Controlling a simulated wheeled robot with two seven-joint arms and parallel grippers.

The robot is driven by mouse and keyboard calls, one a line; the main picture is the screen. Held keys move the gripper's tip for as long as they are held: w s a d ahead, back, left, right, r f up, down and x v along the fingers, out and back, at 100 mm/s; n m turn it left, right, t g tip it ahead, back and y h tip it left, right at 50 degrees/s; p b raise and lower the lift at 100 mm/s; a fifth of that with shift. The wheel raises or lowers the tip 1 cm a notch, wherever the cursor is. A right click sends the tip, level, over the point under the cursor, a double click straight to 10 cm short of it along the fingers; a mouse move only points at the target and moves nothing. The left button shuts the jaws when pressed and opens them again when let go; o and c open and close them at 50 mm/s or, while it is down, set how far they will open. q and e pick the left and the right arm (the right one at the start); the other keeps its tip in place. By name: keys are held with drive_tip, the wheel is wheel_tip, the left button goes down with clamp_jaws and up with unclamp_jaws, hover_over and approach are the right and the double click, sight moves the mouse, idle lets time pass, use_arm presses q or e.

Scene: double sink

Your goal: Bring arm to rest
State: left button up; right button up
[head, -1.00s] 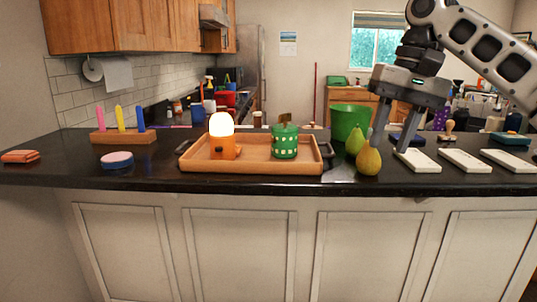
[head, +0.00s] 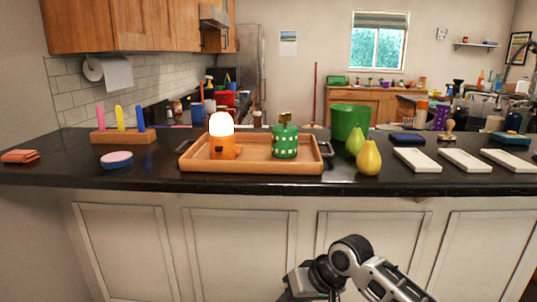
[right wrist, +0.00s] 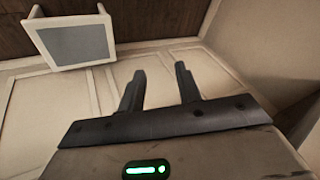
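My right arm (head: 345,265) is low in front of the counter's cabinet doors in the head view, clear of the countertop; its gripper fingers are cut off or hidden there. In the right wrist view my right gripper (right wrist: 161,85) shows two dark fingers standing apart with nothing between them. It faces pale panelled surfaces. My left gripper is in neither view.
The black countertop (head: 225,185) carries a wooden tray (head: 260,168) with an orange lamp (head: 221,145) and green canister (head: 285,142). To the right are two pears (head: 369,158), a green bucket (head: 350,121) and white blocks (head: 417,160). Pale cabinet doors (head: 240,250) stand below.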

drive_tip(key=s+f+t+y, duration=0.1)
drive_tip(key=s+f+t, duration=0.3)
drive_tip(key=s+f, duration=0.65)
drive_tip(key=s+d+f+t+h, duration=0.1)
drive_tip(key=s+d+t+h, duration=0.2)
drive_tip(key=s+d, duration=0.6)
drive_tip(key=s, duration=0.3)
drive_tip(key=shift+s+d+m, duration=0.15)
drive_tip(key=shift+m, duration=0.25)
drive_tip(key=shift+f, duration=0.1)
